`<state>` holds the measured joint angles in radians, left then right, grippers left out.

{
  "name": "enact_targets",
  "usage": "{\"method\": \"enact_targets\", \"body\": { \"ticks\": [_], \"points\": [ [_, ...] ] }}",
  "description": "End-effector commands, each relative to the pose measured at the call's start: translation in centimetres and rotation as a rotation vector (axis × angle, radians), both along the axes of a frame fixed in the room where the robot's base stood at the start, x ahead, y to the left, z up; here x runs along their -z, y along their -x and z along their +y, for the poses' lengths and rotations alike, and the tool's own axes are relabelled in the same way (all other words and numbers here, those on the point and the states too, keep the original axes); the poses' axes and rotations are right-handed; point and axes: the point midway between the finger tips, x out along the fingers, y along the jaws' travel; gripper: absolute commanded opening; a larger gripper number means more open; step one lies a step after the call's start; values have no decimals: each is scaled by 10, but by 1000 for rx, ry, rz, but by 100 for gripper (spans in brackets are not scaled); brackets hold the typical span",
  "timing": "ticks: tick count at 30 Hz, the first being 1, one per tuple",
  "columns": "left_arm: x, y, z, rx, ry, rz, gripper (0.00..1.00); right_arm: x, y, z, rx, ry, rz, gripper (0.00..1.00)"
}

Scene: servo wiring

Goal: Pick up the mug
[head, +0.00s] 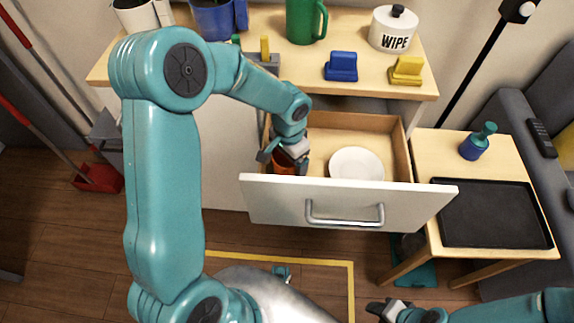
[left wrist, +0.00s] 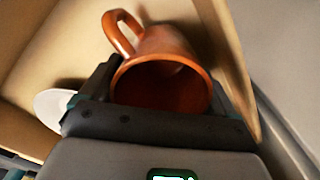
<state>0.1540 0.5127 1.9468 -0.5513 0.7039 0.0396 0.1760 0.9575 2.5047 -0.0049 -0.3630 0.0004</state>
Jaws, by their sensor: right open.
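An orange-brown mug (left wrist: 165,75) is in the left part of the open drawer, its mouth facing my left wrist camera and its handle at the upper left in that view. In the head view the mug (head: 284,167) is mostly hidden by my left gripper (head: 283,155), which reaches down into the drawer. In the wrist view the two fingers of my left gripper (left wrist: 170,92) stand on either side of the mug. Whether both press on it is unclear. My right gripper (head: 384,309) is open and empty at the bottom, away from the mug.
The drawer front (head: 270,200) stands close to my left gripper. A white plate (head: 356,164) lies in the drawer to the right. Above is a counter (head: 372,70) with a green mug (head: 303,22) and a WIPE jar (head: 392,30). A side table with a black tray (head: 490,215) stands right.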

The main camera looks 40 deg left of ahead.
Motion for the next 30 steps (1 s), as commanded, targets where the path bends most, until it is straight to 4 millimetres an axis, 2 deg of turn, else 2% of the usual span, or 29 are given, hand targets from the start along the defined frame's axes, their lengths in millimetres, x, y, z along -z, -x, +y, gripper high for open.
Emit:
{"method": "enact_targets", "body": {
  "ticks": [1,2,3,11,16,20,27,30],
  "points": [
    [0,0,0,0,0,0,58,0,0,0,0,0,0,43],
    [0,0,0,0,0,0,48,0,0,0,0,0,0,43],
    [0,0,0,0,0,-1,47,0,0,0,0,0,0,43],
    [-3,0,0,0,0,-1,47,-1,0,0,0,0,0,43],
    [-19,-1,0,1,-1,-4,47,-6,0,0,0,0,0,43],
    [-49,-2,0,-1,-1,-8,47,-14,0,0,0,0,0,43],
    [-126,-1,0,0,0,-8,47,-32,0,0,0,0,0,43],
    [-153,-1,0,1,1,-7,47,-38,0,0,0,0,0,43]
  ]
}}
